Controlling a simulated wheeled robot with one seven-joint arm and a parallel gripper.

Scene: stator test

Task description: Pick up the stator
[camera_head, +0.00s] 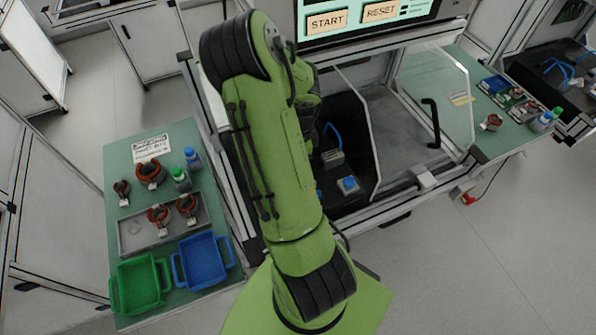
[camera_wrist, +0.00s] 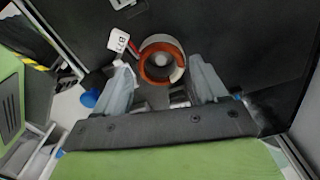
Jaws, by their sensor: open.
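A stator (camera_wrist: 152,72), a ring with orange-copper windings and a pale rim, sits on a dark surface in the wrist view. My gripper (camera_wrist: 160,84) is open, with one grey finger on each side of the view and the stator seen between and just beyond the fingertips. Nothing is held. I cannot tell the exact gap to the stator. In the head view my green arm reaches into the test station and hides my gripper and this stator.
A green table (camera_head: 120,235) at left holds several other stators (camera_head: 150,175), a grey tray (camera_head: 133,243), a green bin (camera_head: 140,284) and a blue bin (camera_head: 203,262). The station's clear door (camera_head: 435,90) and frame stand right of my arm.

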